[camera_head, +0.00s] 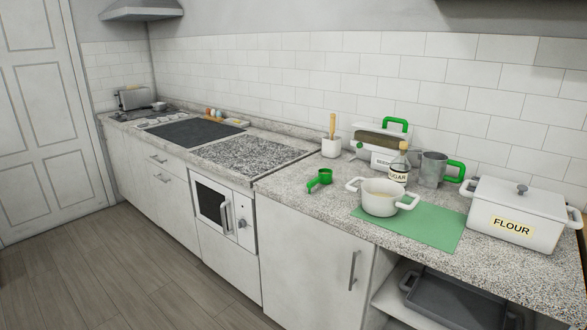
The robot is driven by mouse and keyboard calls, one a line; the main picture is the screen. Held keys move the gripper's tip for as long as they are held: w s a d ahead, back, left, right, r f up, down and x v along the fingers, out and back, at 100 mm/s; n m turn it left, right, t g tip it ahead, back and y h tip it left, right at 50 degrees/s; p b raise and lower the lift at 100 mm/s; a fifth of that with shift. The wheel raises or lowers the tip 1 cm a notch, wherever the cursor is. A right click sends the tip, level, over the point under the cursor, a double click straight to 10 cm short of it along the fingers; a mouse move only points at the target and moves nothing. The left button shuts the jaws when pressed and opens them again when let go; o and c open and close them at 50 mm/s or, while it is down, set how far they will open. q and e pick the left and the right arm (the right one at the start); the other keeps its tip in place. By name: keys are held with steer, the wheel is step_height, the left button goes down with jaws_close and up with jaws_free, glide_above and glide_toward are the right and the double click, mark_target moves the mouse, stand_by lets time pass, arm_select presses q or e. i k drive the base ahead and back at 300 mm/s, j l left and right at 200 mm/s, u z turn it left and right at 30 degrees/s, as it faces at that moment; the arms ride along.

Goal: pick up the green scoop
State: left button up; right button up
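The green scoop (324,177) lies on the speckled countertop (300,193), near its front edge and left of the white pot. Its cup is at the upper right and its short handle points to the lower left. Nothing touches it. Neither of my grippers shows in the head view.
A white two-handled pot (379,198) stands on a green mat (432,230) to the right. Behind are a utensil cup (331,147), a jar labelled sugar (398,172) and a metal mug (432,170). A white flour box (517,208) is far right. Counter left of the scoop is clear.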

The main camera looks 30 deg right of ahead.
mark_target(325, 177)
steer(key=i+j+z, duration=0.1)
steer(key=i+z, duration=0.3)
steer(key=i, duration=0.15)
steer(key=i+j+z, duration=0.35)
steer(key=i, duration=0.2)
steer(key=i+j+z, duration=0.4)
steer(key=i+l, duration=0.05)
steer(key=i, duration=0.05)
